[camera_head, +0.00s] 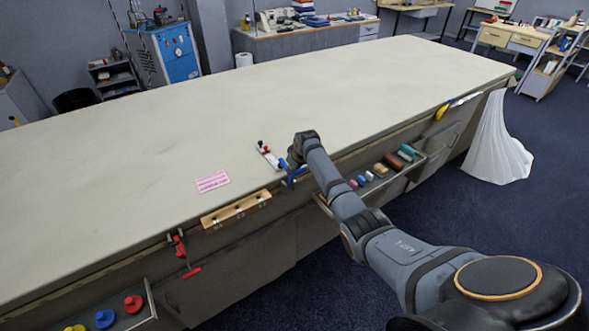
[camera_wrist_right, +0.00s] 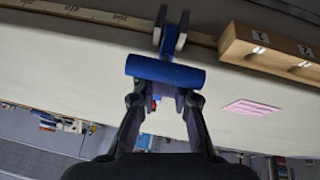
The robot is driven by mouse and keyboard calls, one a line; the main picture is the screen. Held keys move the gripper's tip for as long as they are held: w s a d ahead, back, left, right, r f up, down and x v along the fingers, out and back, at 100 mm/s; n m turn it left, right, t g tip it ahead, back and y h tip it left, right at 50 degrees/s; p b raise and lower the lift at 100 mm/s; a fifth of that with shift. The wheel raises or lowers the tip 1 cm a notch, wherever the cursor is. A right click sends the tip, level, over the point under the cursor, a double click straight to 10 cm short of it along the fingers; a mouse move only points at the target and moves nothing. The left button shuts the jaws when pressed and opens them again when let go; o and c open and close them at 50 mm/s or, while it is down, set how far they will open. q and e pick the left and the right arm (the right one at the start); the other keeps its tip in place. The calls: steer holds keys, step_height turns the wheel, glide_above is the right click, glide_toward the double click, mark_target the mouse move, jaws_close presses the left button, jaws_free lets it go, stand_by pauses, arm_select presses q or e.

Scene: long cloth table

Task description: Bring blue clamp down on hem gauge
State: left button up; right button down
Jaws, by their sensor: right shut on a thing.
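My right gripper (camera_head: 295,163) is at the table's front edge and shut on the blue clamp (camera_head: 292,178). In the right wrist view the clamp's thick blue bar (camera_wrist_right: 165,72) lies across the fingertips (camera_wrist_right: 166,95). Its blue forked part with grey side plates (camera_wrist_right: 170,35) reaches toward the table edge. A pale strip with dark print (camera_wrist_right: 100,14), possibly the hem gauge, runs along that edge, and the fork overlaps it in the picture. I cannot tell whether they touch. The arm hides this spot in the head view. My left gripper is not in view.
A wooden block with numbered holes (camera_head: 236,211) stands on the front edge beside the clamp. A red clamp (camera_head: 180,246) is further left. A pink card (camera_head: 212,181) and a small white-and-red item (camera_head: 268,155) lie nearby. A drawer of coloured items (camera_head: 375,178) is open below. Most tabletop is clear.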

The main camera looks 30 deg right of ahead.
steer(key=shift+a+f, duration=0.1)
steer(key=shift+f, duration=0.05)
steer(key=shift+c, duration=0.7)
jaws_free()
steer(key=v, duration=1.2)
